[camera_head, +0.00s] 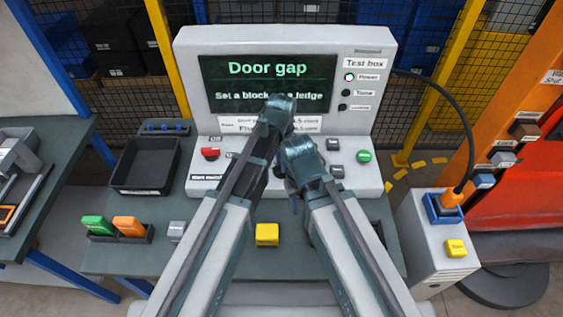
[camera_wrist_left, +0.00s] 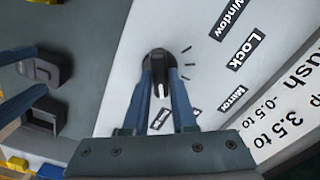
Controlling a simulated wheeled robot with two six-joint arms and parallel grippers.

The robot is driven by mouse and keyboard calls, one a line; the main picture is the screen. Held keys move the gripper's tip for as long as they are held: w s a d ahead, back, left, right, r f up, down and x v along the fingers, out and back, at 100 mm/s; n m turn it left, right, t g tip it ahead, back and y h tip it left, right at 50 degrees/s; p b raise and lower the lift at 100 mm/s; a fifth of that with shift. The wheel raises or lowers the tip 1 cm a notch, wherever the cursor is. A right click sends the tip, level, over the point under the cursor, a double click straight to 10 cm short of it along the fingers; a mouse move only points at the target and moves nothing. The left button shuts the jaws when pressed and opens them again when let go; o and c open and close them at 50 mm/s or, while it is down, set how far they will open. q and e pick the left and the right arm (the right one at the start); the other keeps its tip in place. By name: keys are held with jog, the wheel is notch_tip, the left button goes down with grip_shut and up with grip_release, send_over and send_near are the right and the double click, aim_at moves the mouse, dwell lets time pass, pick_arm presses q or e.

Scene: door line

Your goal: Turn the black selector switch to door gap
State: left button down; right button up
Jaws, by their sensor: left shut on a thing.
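My left gripper (camera_head: 254,174) is over the sloping deck of the test box. Its fingertips are hard to make out in the head view. In the left wrist view its two blue fingers (camera_wrist_left: 158,90) are shut on the black selector switch (camera_wrist_left: 156,62), one finger on each side. A white mark shows on the knob. Labels Window, Lock and Mirror (camera_wrist_left: 236,98) lie beside it. The arms hide the switch in the head view. My right gripper (camera_head: 290,178) is beside the left one, over the deck; its jaws are hidden. The screen (camera_head: 225,88) reads "Door gap".
The test box (camera_head: 350,125) carries a red control (camera_head: 209,153) at left and a green button (camera_head: 364,156) at right. A black tray (camera_head: 146,165), green block (camera_head: 96,225), orange block (camera_head: 129,226) and yellow block (camera_head: 267,234) are on the bench. A cable (camera_head: 463,120) hangs at right.

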dwell(0.4)
pick_arm(q)
jog(key=c, duration=0.7)
grip_release()
jog(key=shift+r, duration=0.15)
notch_tip(320, 180, up, 14)
jog(key=p, duration=1.4)
jog(key=shift+f, duration=0.2)
jog(key=s+a+n, duration=0.5)
jog(key=a+n, duration=0.1)
jog(key=a, duration=0.2)
jog(key=s+a+n, duration=0.4)
jog(key=a+n, duration=0.1)
jog(key=a, duration=0.3)
jog(key=s+d+f+m+b, duration=0.1)
jog(key=s+d+f+b, duration=0.1)
jog(key=d+f+b, duration=0.1)
jog(key=s+d+f+m+b, duration=0.1)
jog(key=s+d+f+b, duration=0.1)
jog(key=d+f+b, duration=0.1)
jog(key=s+d+f+m+y+b, duration=0.1)
jog(key=s+d+f+b, duration=0.1)
jog(key=d+f+b, duration=0.1)
jog(key=shift+s+d, duration=0.1)
jog(key=shift+d, duration=0.45)
